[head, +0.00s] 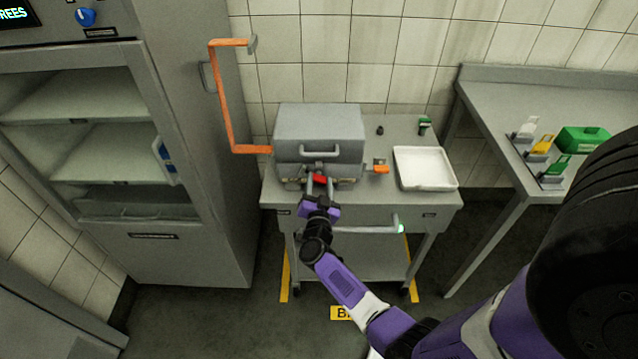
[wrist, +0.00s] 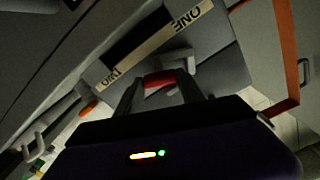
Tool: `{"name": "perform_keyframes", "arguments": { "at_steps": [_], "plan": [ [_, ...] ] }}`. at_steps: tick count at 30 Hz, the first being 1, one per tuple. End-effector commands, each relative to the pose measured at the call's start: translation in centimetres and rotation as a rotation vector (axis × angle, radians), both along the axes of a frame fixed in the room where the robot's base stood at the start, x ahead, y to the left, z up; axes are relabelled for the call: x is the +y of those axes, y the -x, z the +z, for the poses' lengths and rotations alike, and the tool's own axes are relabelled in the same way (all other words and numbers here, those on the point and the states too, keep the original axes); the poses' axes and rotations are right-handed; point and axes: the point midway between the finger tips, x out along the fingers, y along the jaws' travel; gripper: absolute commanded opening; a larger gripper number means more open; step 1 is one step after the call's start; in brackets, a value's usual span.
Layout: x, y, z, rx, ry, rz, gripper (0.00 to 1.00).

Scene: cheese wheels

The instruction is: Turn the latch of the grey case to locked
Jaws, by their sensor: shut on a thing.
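The grey case (head: 319,130) stands on the grey trolley, with a handle on its front. On its lower front is a red latch (head: 320,180), also seen in the wrist view (wrist: 159,80). My gripper (head: 319,186) is at the front of the case, its two fingers on either side of the red latch and shut on it. In the wrist view my gripper (wrist: 160,88) reaches up to the latch beside a pale label strip (wrist: 155,45) with partly readable lettering. The fingers hide part of the latch, and I cannot tell its exact setting.
A white tray (head: 425,168) and an orange piece (head: 381,169) lie right of the case on the trolley (head: 440,199). An orange bent bar (head: 222,100) rises at left by the cabinet (head: 190,200). A side table (head: 500,110) holds green and yellow items.

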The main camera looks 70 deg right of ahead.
Motion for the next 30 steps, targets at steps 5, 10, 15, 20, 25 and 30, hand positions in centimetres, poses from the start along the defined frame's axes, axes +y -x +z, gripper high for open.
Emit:
{"name": "perform_keyframes", "arguments": {
  "at_steps": [5,10,15,20,25,30],
  "plan": [
    [0.07,0.05,-0.17,-0.156,-0.065,0.001,0.05],
    [0.05,0.12,-0.25,-0.304,-0.126,0.001,0.05],
    [0.00,0.20,-0.33,-0.454,-0.189,-0.001,0.05],
    [0.00,0.21,-0.41,-0.594,-0.246,0.000,0.05],
    [0.00,0.20,-0.44,-0.740,-0.307,0.000,0.05],
    [-0.01,0.20,-0.49,-0.871,-0.361,0.000,0.05]
  ]
}}
